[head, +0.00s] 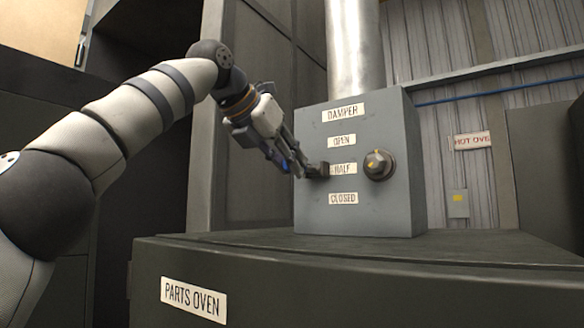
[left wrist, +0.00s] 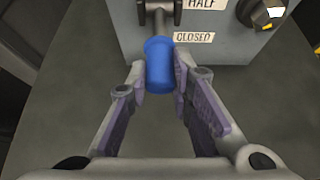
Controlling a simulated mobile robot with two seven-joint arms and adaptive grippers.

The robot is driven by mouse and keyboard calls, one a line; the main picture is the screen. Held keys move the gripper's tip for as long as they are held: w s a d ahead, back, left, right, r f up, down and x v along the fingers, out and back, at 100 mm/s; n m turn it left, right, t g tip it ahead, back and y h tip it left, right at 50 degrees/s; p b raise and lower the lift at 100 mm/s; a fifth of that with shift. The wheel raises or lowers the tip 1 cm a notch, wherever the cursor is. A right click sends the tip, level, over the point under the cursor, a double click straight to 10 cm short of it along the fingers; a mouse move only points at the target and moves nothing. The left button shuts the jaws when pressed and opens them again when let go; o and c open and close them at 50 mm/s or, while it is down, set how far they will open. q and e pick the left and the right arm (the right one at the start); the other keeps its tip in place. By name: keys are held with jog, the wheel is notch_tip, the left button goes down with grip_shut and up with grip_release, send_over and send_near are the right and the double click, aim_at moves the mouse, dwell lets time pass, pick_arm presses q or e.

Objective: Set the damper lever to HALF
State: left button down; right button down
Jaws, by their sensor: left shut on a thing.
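The damper box (head: 309,215) is grey, with OPEN, HALF and CLOSED labels down its front. The damper lever has a dark base (head: 323,169) beside the HALF label (head: 343,169). In the left wrist view its dark shaft (left wrist: 158,22) ends in a blue grip (left wrist: 159,65). The lever sticks out from the panel, about level with HALF; its exact angle is hard to tell. My left gripper (head: 296,168) is shut on the blue grip, with a finger on either side. The fingers partly hide the grip in the head view. My right gripper is not in view.
A round knob (head: 378,164) sticks out right of the HALF label. The box stands on the dark parts oven (head: 240,268), and a metal pipe (head: 354,50) rises behind it. A dark cabinet (head: 262,120) stands behind my left arm. The oven top around the box is clear.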

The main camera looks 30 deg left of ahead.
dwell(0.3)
pick_arm(q)
jog(key=c, duration=1.4)
grip_release()
jog(key=v, duration=1.2)
